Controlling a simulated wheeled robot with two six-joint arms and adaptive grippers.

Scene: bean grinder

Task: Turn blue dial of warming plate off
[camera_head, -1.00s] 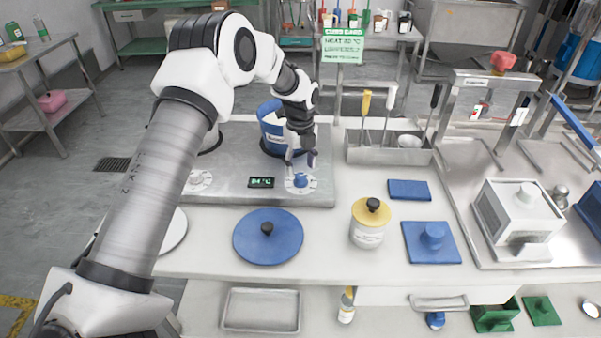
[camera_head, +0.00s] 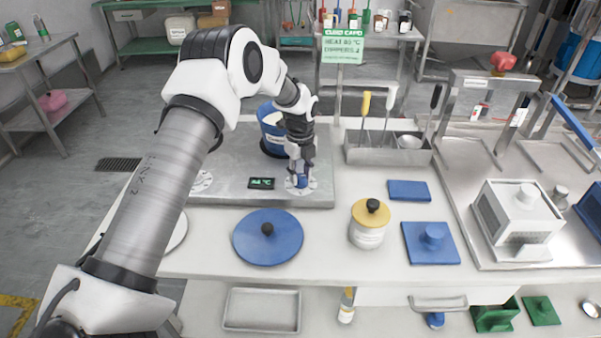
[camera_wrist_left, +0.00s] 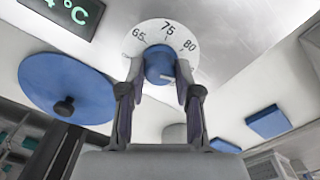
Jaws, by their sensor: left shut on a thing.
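The warming plate (camera_head: 236,194) is a grey metal slab on the counter. My right gripper does not show.
A blue pot (camera_head: 271,128) stands on the plate behind my gripper. A blue lid (camera_head: 268,237) and a yellow-lidded jar (camera_head: 368,222) stand in front. A utensil tray (camera_head: 388,154) is to the right.

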